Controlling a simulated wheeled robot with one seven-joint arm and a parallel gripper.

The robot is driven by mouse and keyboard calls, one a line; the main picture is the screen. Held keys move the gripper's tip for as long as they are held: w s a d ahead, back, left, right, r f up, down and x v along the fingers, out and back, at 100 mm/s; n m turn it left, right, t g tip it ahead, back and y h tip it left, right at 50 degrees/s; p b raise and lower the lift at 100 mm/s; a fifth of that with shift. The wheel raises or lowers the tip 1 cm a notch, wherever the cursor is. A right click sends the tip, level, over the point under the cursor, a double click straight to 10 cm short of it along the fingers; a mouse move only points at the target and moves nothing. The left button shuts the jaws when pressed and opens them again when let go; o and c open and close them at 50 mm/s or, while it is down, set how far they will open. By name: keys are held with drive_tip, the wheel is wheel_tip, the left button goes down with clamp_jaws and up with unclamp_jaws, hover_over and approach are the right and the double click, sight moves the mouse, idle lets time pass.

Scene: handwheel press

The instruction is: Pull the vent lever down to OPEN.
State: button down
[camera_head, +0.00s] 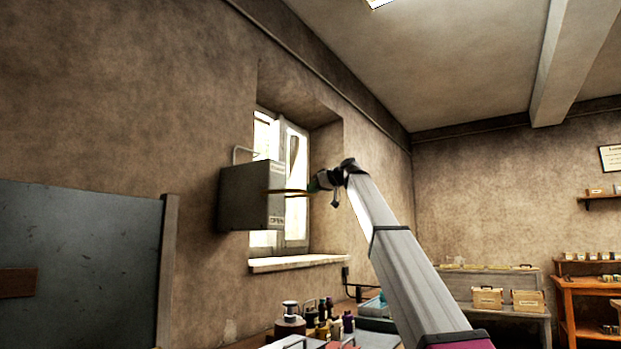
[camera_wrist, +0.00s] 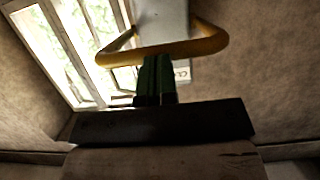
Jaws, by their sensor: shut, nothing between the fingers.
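The vent box (camera_head: 246,197) is a grey box on the wall at the window, with a small label at its top and an OPEN label (camera_head: 276,220) low on its face. The vent lever (camera_head: 286,192) is a brass-coloured loop standing out from that face, about midway between the labels. In the wrist view the lever (camera_wrist: 205,46) crosses in front of the pale box (camera_wrist: 172,14). My gripper (camera_head: 313,187) is shut and empty at the lever's outer end. Its green fingertips (camera_wrist: 157,60) meet the bar's outline; I cannot tell whether they touch it.
The window (camera_head: 292,180) is open behind the box, above a pale sill (camera_head: 298,262). A bench below holds several bottles (camera_head: 318,320). A grey panel (camera_head: 80,265) stands at left. Shelves with boxes (camera_head: 505,299) are at right. The air around the lever is clear.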

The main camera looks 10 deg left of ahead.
wheel_tip(320, 180, down, 11)
drive_tip(key=w+a+t+y, duration=0.1)
drive_tip(key=a+y, duration=0.1)
drive_tip(key=y, duration=0.1)
drive_tip(key=shift+a+y, duration=0.3)
idle(0.5)
